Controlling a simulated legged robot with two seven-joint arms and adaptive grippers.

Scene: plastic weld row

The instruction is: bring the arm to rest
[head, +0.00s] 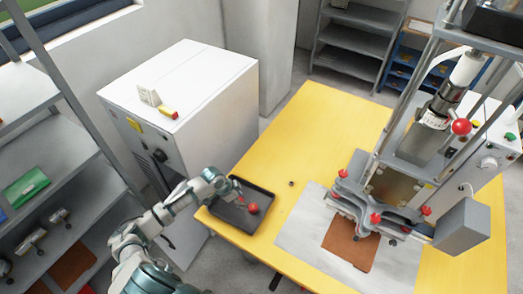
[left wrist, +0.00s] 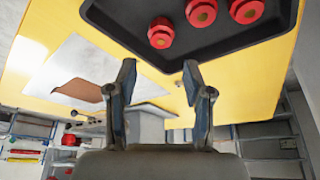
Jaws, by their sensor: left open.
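My left arm (head: 160,222) reaches in from the lower left in the head view. Its gripper (head: 240,199) is over the black tray (head: 231,216) at the table's near left corner. In the left wrist view the two fingers (left wrist: 158,82) stand apart with nothing between them. Red knobs (left wrist: 202,12) with tan centres lie in the tray, up from the fingertips in that view; one red knob (head: 254,208) shows clearly in the head view. My right gripper is not in view.
The yellow table (head: 318,130) carries a welding press (head: 390,185) with red knobs and a brown sheet (head: 350,243) on a pale plate. A white cabinet (head: 205,90) stands behind the arm. Grey shelves (head: 50,170) are at the left. A small dark piece (head: 291,183) lies right of the tray.

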